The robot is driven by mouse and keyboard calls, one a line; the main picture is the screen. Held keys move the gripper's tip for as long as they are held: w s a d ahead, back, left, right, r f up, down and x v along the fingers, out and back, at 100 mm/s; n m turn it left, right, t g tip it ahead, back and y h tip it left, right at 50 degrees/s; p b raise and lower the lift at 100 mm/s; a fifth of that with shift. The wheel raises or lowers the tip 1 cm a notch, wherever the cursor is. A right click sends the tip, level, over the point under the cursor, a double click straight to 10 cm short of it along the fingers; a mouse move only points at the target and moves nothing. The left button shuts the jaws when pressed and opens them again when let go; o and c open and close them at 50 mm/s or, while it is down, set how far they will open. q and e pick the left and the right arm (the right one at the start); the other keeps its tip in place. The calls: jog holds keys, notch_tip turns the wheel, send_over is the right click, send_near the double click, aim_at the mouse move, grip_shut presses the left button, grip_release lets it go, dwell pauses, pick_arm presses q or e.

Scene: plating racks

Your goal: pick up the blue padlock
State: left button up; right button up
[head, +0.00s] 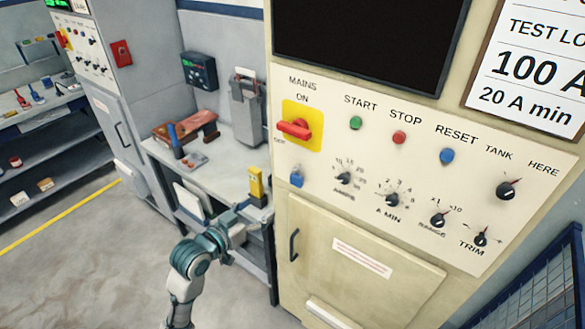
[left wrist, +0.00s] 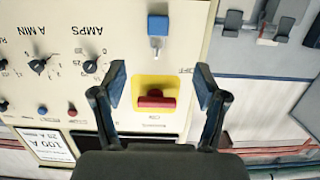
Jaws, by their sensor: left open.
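The blue padlock (head: 297,176) hangs on the cream control panel, just below the yellow-backed red mains switch (head: 295,128). In the left wrist view the panel appears upside down, with the padlock (left wrist: 158,25) near the top and its metal shackle toward the switch. My left gripper (left wrist: 160,78) is open and empty. Its two fingers frame the red handle and yellow plate in that view, and the padlock lies beyond the fingertips, apart from them. In the head view my left gripper (head: 257,209) is below and left of the padlock. My right gripper is not in view.
Knobs and push buttons sit right of the padlock, above a cabinet door (head: 352,255) with a dark handle. A grey bench (head: 222,180) stands behind my left arm, with a yellow device (head: 256,185) on it. Open floor lies at the lower left.

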pick_arm(q)
jog(key=p, duration=0.1)
send_near(294, 180)
jog(key=x, duration=0.4)
jog(key=shift+d, duration=0.45)
jog(key=shift+w+d+r+p, duration=0.1)
jog(key=shift+w+d+p, duration=0.05)
jog(key=shift+w+p, duration=0.45)
jog(key=x, duration=0.3)
jog(key=shift+w, duration=0.4)
jog(key=shift+w+d, duration=0.2)
jog(key=shift+d, duration=0.3)
jog(key=shift+s, duration=0.1)
jog(key=c, duration=0.7)
jog(key=shift+a, duration=0.2)
jog(key=c, duration=0.6)
jog(key=shift+a+f, duration=0.1)
jog(key=shift+f, duration=0.1)
